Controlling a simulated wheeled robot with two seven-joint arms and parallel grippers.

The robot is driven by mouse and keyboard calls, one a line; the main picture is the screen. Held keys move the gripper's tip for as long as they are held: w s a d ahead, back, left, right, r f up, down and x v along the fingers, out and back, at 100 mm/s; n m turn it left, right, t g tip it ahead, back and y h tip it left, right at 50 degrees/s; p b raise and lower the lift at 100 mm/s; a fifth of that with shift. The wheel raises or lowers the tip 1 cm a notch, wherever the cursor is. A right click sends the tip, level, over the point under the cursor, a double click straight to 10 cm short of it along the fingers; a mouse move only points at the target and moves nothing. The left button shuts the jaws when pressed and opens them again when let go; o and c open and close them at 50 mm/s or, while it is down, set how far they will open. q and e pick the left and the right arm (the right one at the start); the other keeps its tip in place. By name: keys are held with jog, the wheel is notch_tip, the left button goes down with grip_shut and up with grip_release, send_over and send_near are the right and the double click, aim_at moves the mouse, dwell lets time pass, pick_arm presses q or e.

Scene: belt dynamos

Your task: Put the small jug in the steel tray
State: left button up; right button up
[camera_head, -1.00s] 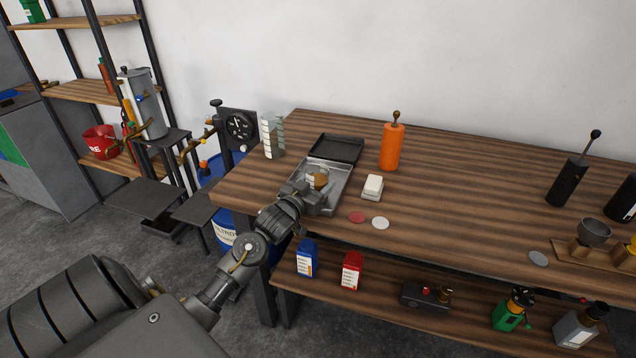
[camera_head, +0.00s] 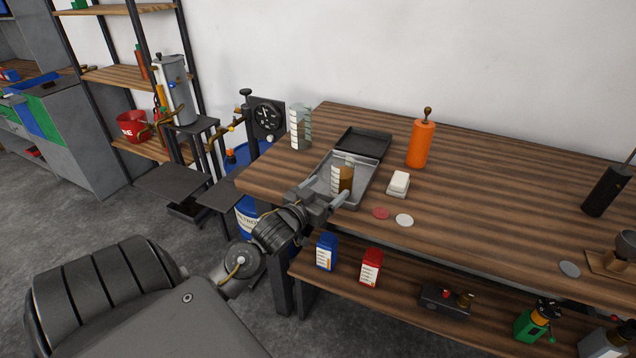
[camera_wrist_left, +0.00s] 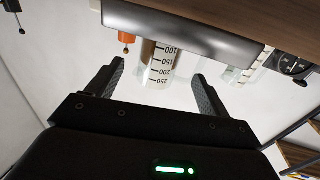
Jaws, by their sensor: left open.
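The small jug (camera_head: 342,180), a clear graduated cup with brown contents, stands upright in the steel tray (camera_head: 364,183) on the bench. In the left wrist view the jug (camera_wrist_left: 163,62) appears upside down beyond the tray's grey wall (camera_wrist_left: 185,28), between the lines of the two fingers. My left gripper (camera_head: 324,193) is open and empty at the tray's near side. Its fingers (camera_wrist_left: 155,82) are spread well apart, with a gap on each side of the jug. The jug's base is partly hidden by the gripper in the head view. My right gripper is not in view.
A larger graduated jug (camera_head: 300,128) stands left of the black tray (camera_head: 362,144) behind the steel one. The bench middle is clear.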

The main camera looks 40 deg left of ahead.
pick_arm(q)
jog(key=s, duration=0.3)
jog(key=shift+s+d, duration=0.25)
jog(key=shift+s, duration=0.15)
